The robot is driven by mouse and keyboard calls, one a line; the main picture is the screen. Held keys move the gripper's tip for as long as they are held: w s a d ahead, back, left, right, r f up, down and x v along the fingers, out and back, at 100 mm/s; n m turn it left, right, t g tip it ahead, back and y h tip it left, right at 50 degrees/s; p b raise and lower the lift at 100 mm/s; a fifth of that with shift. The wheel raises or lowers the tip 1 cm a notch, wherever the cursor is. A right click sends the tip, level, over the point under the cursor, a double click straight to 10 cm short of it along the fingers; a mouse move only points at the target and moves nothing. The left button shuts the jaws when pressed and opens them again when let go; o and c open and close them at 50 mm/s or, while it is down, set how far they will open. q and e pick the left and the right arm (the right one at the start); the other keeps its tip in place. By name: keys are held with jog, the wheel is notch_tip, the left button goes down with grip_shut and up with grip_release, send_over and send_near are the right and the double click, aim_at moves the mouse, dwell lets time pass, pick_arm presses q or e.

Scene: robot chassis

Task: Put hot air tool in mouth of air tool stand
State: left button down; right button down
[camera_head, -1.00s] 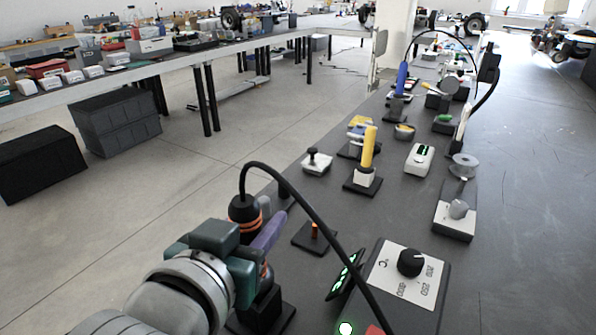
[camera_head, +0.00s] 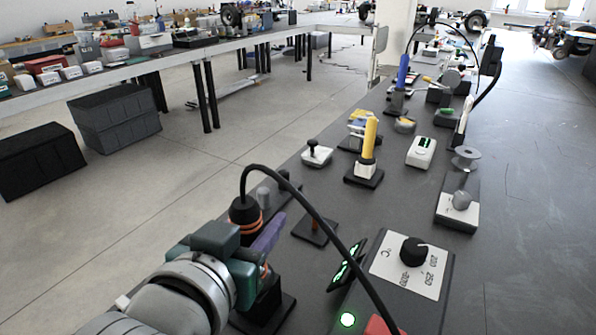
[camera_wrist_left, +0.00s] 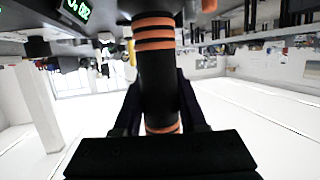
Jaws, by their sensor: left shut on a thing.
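The hot air tool (camera_head: 245,214) is black with orange rings, and a black cable arches from its top toward the control box (camera_head: 405,300). In the head view my left gripper (camera_head: 254,268) is around the tool's body at the lower left, its fingers partly hidden. The left wrist view shows the tool (camera_wrist_left: 157,70) clamped upright between the dark fingers (camera_wrist_left: 160,108). A black base (camera_head: 268,316), likely of the air tool stand, lies below the gripper; the stand's mouth is not clearly visible. My right gripper is not in view.
Bare tabletop lies at the right.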

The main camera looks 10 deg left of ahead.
pick_arm(q)
jog(key=shift+c, duration=1.9)
grip_release()
jog(key=shift+s, duration=0.1)
jog(key=p+v, duration=0.2)
jog(key=v, duration=0.7)
jog(key=shift+s, duration=0.35)
jog(key=shift+r, duration=0.2)
notch_tip(320, 180, up, 10)
jog(key=p, duration=1.1)
jog(key=shift+f, duration=0.1)
jog(key=shift+a, duration=0.1)
